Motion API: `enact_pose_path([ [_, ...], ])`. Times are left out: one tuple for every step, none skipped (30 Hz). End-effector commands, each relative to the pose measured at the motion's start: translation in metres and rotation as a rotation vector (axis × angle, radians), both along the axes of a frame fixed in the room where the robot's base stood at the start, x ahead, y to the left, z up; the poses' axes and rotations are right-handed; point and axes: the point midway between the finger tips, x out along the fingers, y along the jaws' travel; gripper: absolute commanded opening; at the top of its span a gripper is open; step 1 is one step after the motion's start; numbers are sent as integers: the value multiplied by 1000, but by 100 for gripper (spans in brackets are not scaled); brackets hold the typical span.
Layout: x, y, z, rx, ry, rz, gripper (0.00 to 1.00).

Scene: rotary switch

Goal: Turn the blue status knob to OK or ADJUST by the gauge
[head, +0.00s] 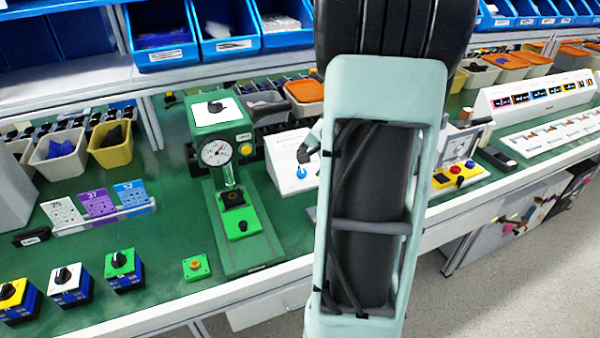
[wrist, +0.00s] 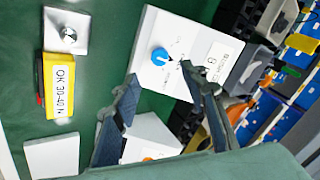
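The blue knob (wrist: 160,56) sits on a white panel (wrist: 150,82) in the wrist view, with small markings around it too blurred to read. In the head view the knob (head: 301,172) shows just below my gripper (head: 306,153). My gripper's two fingers (wrist: 160,76) are spread apart in the wrist view, with nothing between them. The knob appears beyond the fingertips and apart from them. The round gauge (head: 216,152) is on the green press (head: 216,118); its needle is too small to read surely.
A silver knob (wrist: 67,36) on a white plate is near the label. Green, white and yellow switch boxes (head: 124,270) stand at the front left. A small green button box (head: 196,267) is by the press. My arm hides part of the bench's middle.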

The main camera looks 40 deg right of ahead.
Motion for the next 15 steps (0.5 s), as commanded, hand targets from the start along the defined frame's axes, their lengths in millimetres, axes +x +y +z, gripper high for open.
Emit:
enact_pose_path([
  [5,0,-9,2,2,2,40],
  [8,-1,-14,2,2,2,40],
  [12,-3,-19,1,2,1,40],
  [15,-3,-24,1,3,2,40],
  [18,-4,-29,1,3,2,40],
  [23,-5,-35,2,2,1,40],
  [26,-6,-39,0,3,2,40],
  [29,-7,-43,0,3,2,40],
  [33,-8,-48,0,3,1,40],
  [36,-8,-52,0,1,1,40],
  [38,-9,-56,-1,2,1,40],
  [42,-10,-59,-1,2,2,40],
  [44,-10,-62,-1,2,2,40],
  [46,-11,-65,-1,2,2,40],
  [48,-11,-67,-2,1,2,40],
])
